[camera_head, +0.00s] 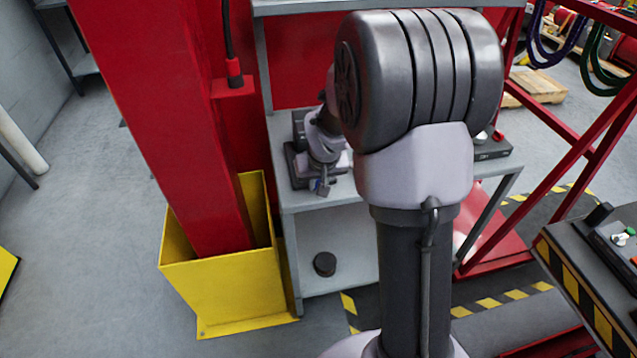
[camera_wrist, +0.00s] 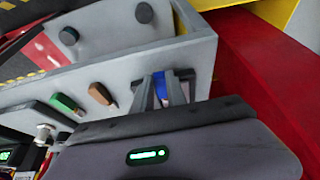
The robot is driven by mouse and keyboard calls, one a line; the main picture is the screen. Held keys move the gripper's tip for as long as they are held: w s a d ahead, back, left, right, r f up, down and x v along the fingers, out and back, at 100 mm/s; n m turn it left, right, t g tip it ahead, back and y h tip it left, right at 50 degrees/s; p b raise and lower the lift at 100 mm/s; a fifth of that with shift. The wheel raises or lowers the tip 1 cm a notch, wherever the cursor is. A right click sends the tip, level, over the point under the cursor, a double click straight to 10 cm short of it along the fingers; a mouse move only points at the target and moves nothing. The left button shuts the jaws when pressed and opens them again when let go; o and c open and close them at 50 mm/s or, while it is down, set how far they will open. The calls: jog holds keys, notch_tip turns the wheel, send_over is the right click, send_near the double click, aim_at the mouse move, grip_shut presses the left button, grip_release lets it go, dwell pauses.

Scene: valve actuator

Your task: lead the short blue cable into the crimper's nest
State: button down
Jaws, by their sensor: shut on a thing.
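In the wrist view, my gripper (camera_wrist: 163,90) is shut on the short blue cable (camera_wrist: 160,78), of which only a small blue part shows between and beside the fingers. It is over the edge of the grey bench top. In the head view, my gripper (camera_head: 322,186) is small, by the bench's front edge, with a trace of blue at its tip. Most of the cable is hidden. I cannot pick out the crimper or its nest for sure; my arm covers much of the bench in the head view.
A green piece (camera_wrist: 66,104) and a brown piece (camera_wrist: 101,93) lie along the grey bench (camera_wrist: 25,118). A dark device (camera_head: 492,147) stands at the bench's right end. A red post in a yellow guard (camera_head: 222,290) stands left. A black disc (camera_head: 325,264) lies on the lower shelf.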

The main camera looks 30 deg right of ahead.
jog(key=shift+w+d+p, duration=0.15)
jog(key=shift+w+d, duration=0.05)
jog(key=shift+w, duration=0.5)
jog(key=shift+w+d+p, duration=0.15)
jog(key=shift+w+d, duration=0.05)
jog(key=shift+w, duration=0.5)
jog(key=c, duration=1.3)
grip_release()
jog(key=shift+o, duration=0.2)
jog(key=p+v, duration=0.6)
jog(key=v, duration=1.1)
jog(key=shift+r, duration=0.2)
jog(key=shift+a, duration=0.1)
